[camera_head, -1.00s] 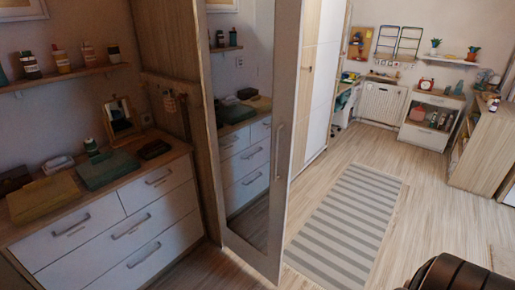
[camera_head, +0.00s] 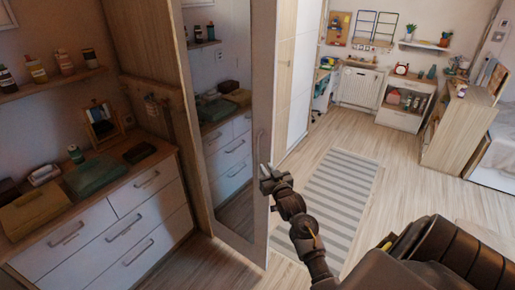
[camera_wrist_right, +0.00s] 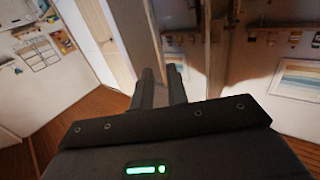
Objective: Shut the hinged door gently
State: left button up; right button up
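The hinged door (camera_head: 225,120) is a tall mirrored panel with a pale frame, standing swung out from the wooden cabinet side in the head view. Its mirror reflects the dresser. A slim vertical handle (camera_head: 258,150) is on the frame near its free edge. My right gripper (camera_head: 268,174) is beside that edge, just below the handle; whether it touches is not clear. In the right wrist view its two dark fingers (camera_wrist_right: 161,88) stand a little apart, with nothing clearly held between them. My left gripper is not in view.
A dresser (camera_head: 135,235) with boxes on top stands left of the door, below a shelf of bottles (camera_head: 55,80). A striped rug (camera_head: 335,200) lies on open wooden floor to the right. A low bookcase (camera_head: 455,130) stands at the right.

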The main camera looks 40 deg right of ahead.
aim_at(258, 153)
jog(key=b+x, duration=0.6)
jog(key=x, duration=0.4)
jog(key=shift+s+r+b, duration=0.1)
jog(key=shift+r+b, duration=0.1)
jog(key=shift+b, duration=0.2)
jog(key=shift+w+d+r, duration=0.2)
jog(key=shift+w, duration=0.25)
grip_shut()
